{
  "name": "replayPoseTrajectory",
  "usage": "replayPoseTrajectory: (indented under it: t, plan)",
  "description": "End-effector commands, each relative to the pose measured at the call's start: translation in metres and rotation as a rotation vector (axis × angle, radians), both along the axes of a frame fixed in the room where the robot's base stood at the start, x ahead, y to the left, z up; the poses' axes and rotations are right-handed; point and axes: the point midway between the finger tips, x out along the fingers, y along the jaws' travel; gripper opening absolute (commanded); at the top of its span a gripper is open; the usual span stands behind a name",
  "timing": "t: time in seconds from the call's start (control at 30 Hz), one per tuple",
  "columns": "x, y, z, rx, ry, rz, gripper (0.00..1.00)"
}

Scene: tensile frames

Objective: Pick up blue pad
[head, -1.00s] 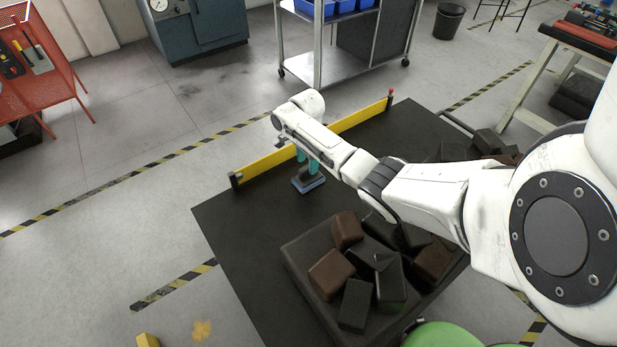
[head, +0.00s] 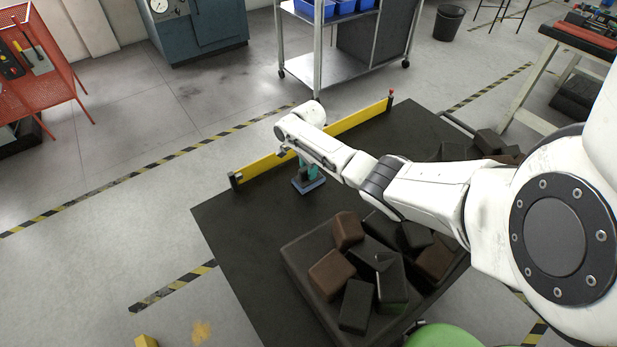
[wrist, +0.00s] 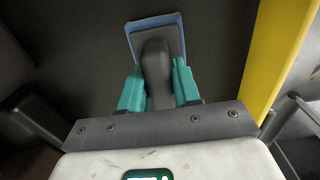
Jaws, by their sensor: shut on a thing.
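The blue pad (head: 302,188) is a small flat piece with a dark top, on the black mat (head: 235,240) near the yellow barrier. In the wrist view the pad (wrist: 158,20) has a blue rim, a grey face and a dark raised grip (wrist: 156,65). My gripper (head: 311,171) has teal fingers. It is over the pad, and in the wrist view the fingers (wrist: 158,88) are closed on both sides of the dark grip. I cannot tell whether the pad touches the mat.
A yellow barrier (head: 265,167) runs just behind the pad and shows at the right of the wrist view (wrist: 275,50). A dark tray (head: 305,290) heaped with brown and black blocks (head: 332,273) lies in front. The mat's left part is clear.

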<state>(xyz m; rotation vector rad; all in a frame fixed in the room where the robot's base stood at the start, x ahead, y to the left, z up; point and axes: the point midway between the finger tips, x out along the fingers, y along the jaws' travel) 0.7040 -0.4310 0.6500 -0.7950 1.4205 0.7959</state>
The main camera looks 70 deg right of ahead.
Motion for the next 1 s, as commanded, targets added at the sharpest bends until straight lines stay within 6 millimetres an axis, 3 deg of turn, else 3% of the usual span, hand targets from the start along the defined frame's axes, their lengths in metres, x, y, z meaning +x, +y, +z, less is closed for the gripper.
replayPoseTrajectory:
  t: [0.17,0.47,0.8,1.0]
  plan:
    - [0.0,0.0,0.0,0.0,0.0,0.0,0.0]
    - [0.001,0.0,0.007,-0.001,-0.001,0.001,0.0]
    - [0.001,0.0,0.068,0.0,-0.004,0.0,0.0]
    - [0.001,0.0,0.093,0.0,-0.001,0.001,0.0]
